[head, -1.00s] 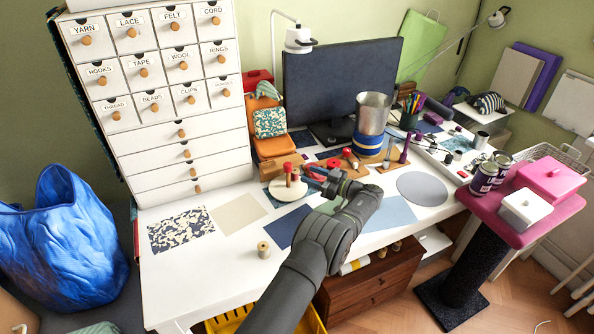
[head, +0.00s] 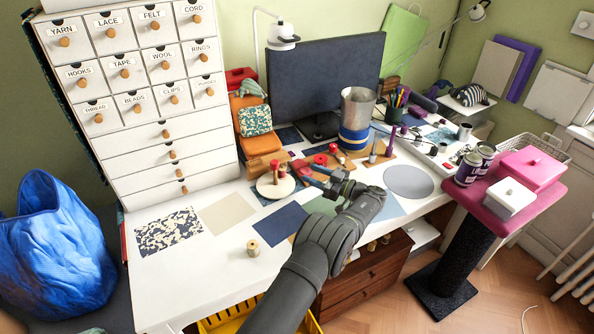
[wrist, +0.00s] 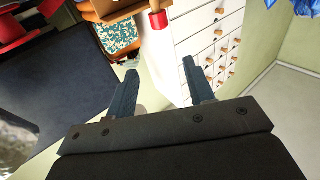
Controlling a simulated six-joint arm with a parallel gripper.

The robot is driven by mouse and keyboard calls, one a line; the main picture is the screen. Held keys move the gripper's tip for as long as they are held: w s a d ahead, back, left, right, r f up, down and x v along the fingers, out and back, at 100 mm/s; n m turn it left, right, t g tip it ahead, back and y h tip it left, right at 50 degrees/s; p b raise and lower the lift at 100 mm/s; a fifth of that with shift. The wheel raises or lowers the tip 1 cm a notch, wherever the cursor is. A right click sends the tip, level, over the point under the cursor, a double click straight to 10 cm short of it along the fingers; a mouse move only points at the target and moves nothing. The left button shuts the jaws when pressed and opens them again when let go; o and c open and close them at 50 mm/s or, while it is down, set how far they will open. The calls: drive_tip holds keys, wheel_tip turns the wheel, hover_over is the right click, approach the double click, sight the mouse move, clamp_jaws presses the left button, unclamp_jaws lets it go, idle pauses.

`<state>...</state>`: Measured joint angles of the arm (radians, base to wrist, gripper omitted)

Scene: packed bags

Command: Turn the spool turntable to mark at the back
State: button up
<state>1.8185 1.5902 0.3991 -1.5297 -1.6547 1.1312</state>
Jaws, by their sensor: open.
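The spool turntable (head: 266,191) is a round cream disc on the white desk, left of my gripper in the head view. Red-topped spools stand on it, close together. I cannot make out a mark at its back. My gripper (head: 298,171) is open, with blue fingers just right of the spools; I cannot tell whether it touches one. In the wrist view my gripper (wrist: 160,75) has its two fingers spread with nothing between them. A red cylinder with a wooden end (wrist: 158,20) shows beyond them near the top edge.
A wooden spool (head: 253,248) stands alone at the desk's front. A white labelled drawer cabinet (head: 140,115) is left, a dark monitor (head: 325,80) behind. A metal can with a blue band (head: 355,120) stands right of the gripper. Flat coloured sheets lie on the desk.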

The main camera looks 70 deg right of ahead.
drive_tip(key=w+r+m+g+h, duration=0.1)
drive_tip(key=w+r+m+h, duration=0.25)
drive_tip(key=w+h, duration=0.35)
drive_tip(key=w+r+m+g+h, duration=0.1)
drive_tip(key=w+r+m+h, duration=0.2)
drive_tip(key=w+m+h, duration=0.3)
drive_tip(key=m+g+h, duration=0.1)
drive_tip(key=m+g, duration=0.5)
drive_tip(key=g, duration=0.9)
approach(273, 165)
drive_tip(key=d, duration=0.7)
drive_tip(key=w+d, duration=0.1)
drive_tip(key=d, duration=0.3)
drive_tip(key=shift+d+f, duration=0.25)
drive_tip(key=shift+d, duration=0.05)
clamp_jaws()
